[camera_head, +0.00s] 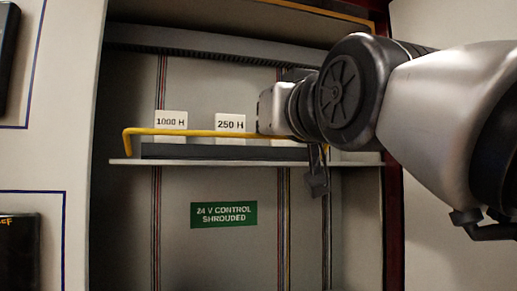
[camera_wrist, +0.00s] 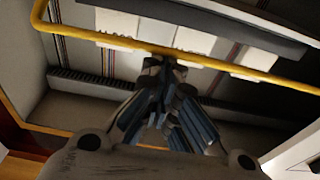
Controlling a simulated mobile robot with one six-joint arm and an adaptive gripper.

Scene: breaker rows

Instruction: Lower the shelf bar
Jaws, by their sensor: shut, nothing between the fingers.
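The shelf bar is a yellow rail (camera_head: 190,132) along the front of a grey shelf (camera_head: 125,162) in the head view. It stands raised above the shelf edge, its left end bent down to the shelf. My arm hides its right part. In the wrist view the bar (camera_wrist: 100,38) runs across the upper picture. My gripper (camera_wrist: 165,62) is shut and empty, its fingertips at the bar's middle; I cannot tell whether they touch it. In the head view part of my gripper (camera_head: 318,180) shows dark below the wrist, in front of the shelf edge.
White tags "1000 H" (camera_head: 170,122) and "250 H" (camera_head: 230,124) stand behind the bar. A green sign (camera_head: 223,215) is on the back panel below the shelf. Cabinet side walls bound the recess. A slotted strip (camera_head: 190,45) runs above.

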